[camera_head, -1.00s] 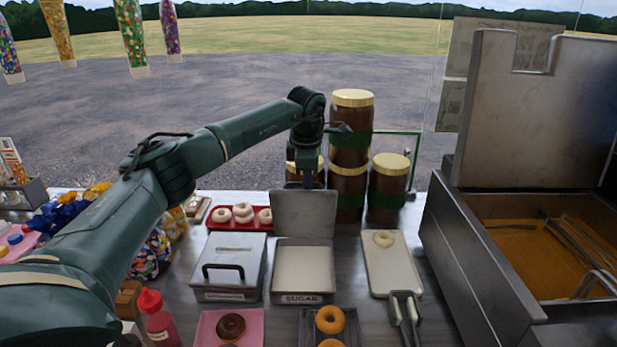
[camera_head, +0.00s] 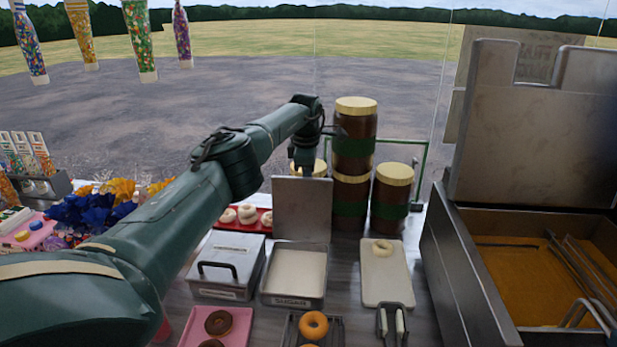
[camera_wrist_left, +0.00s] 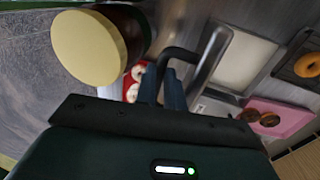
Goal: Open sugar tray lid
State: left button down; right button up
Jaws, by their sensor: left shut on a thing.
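The sugar tray (camera_head: 295,302), labelled SUGAR, is a grey metal tray with white sugar inside, in the middle of the counter. Its flat metal lid (camera_head: 302,210) stands up at the tray's back edge, so the tray is open. My left gripper (camera_head: 308,172) is behind the lid's upper part, its fingers mostly hidden in the head view. In the left wrist view its fingers (camera_wrist_left: 162,90) are shut on the dark lid handle (camera_wrist_left: 181,54), and the sugar (camera_wrist_left: 243,58) shows beyond the lid. My right gripper is not in view.
Brown jars (camera_head: 352,165) with gold lids stand close behind and right of the lid. A closed metal tray (camera_head: 226,264) sits to the left. A white board (camera_head: 386,278) with a ring doughnut is on the right, beside the fryer (camera_head: 470,290). Doughnuts lie in front.

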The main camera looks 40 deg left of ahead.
pick_arm(q)
jog(key=shift+f, duration=0.3)
jog(key=c, duration=1.6)
grip_release()
jog(key=shift+w, duration=0.15)
jog(key=shift+o, duration=0.5)
jog(key=shift+r, duration=0.1)
jog(key=shift+a, duration=0.1)
jog(key=b+v, duration=0.1)
jog(key=v, duration=1.2)
